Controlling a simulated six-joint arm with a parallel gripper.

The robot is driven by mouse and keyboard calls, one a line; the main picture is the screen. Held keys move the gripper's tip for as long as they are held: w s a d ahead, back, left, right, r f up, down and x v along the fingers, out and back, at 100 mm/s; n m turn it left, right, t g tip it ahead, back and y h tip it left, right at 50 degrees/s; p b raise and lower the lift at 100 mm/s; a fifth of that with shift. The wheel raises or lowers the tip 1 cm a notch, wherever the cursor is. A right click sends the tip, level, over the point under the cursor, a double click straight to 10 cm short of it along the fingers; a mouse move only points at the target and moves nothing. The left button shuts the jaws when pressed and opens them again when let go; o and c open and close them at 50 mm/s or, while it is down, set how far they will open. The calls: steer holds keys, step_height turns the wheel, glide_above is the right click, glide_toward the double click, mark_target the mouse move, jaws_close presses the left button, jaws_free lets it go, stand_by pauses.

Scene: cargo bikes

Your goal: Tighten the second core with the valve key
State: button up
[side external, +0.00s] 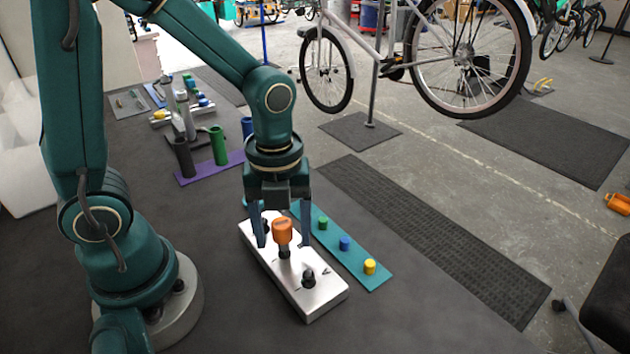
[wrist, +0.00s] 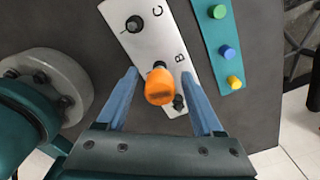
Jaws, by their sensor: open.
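The valve key (side external: 282,232) has an orange handle and a dark shaft. It stands upright at the middle position of the silver block (side external: 325,298), near the letter B in the wrist view, where its handle (wrist: 160,88) hides its lower end. A black core (side external: 308,278) stands in the block's front end, and another core (wrist: 133,24) shows beside the letter C. My gripper (side external: 283,242) points down over the block. Its blue fingers are open, one on each side of the key's handle, with gaps visible in the wrist view.
A teal strip (side external: 377,281) with green, blue and yellow caps lies right beside the block. A purple mat (side external: 190,181) with upright tubes lies farther back, with trays and small parts beyond. The dark table (side external: 400,325) is clear in front of the block.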

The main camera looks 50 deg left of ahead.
steer(key=n, duration=0.9)
jaws_close()
steer(key=m, duration=1.1)
steer(key=shift+m, duration=0.3)
